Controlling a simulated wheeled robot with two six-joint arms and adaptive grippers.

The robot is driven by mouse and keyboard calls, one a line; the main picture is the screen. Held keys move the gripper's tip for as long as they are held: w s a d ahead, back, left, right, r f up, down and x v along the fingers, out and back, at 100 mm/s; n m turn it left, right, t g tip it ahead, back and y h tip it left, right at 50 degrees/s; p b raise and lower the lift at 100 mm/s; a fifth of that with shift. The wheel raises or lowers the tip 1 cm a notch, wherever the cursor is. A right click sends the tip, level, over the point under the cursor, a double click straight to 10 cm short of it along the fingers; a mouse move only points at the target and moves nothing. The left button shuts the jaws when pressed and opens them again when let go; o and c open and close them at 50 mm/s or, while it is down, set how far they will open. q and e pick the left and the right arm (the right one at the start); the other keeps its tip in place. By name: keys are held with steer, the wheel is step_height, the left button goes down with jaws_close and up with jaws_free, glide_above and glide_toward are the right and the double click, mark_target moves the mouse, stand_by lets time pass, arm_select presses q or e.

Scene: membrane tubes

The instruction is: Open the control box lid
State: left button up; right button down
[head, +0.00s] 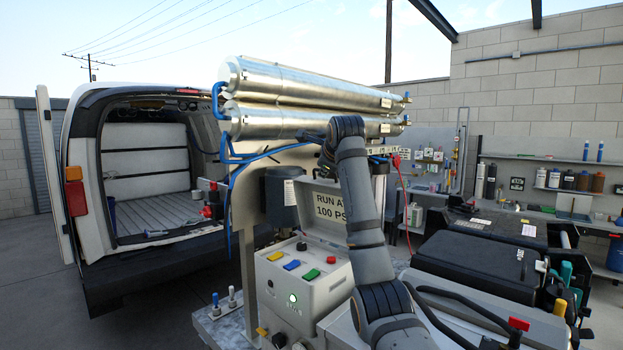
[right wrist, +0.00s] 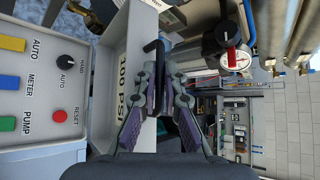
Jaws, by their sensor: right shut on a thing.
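The control box (head: 305,285) stands at the lower middle of the head view, with yellow, blue, green and red controls on its top panel. Its grey lid (head: 303,203) is raised and stands up behind the panel, its inner face showing a "RUN AT 100 PSI" label. In the right wrist view the lid (right wrist: 112,60) is next to the panel (right wrist: 40,85). My right gripper (right wrist: 163,88) is shut on the lid's dark handle (right wrist: 158,52) at the lid's edge. In the head view my right arm hides part of the lid. My left gripper is not in view.
Two steel membrane tubes (head: 310,90) lie on a rack above and behind the box, with blue hoses. An open van (head: 150,190) is at left. A black case (head: 485,265) and a workbench with bottles are at right. A red-handled valve (right wrist: 235,60) is near my right gripper.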

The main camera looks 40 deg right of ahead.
steer(key=shift+d+r, duration=0.2)
steer(key=shift+d, duration=0.3)
steer(key=shift+d+r, duration=0.15)
steer(key=shift+d, duration=0.3)
steer(key=c, duration=1.4)
jaws_free()
steer(key=shift+w+a, duration=0.1)
steer(key=shift+a, duration=0.1)
steer(key=shift+c, duration=0.2)
steer(key=shift+a, duration=0.15)
steer(key=v, duration=1.2)
steer(key=shift+f, duration=0.1)
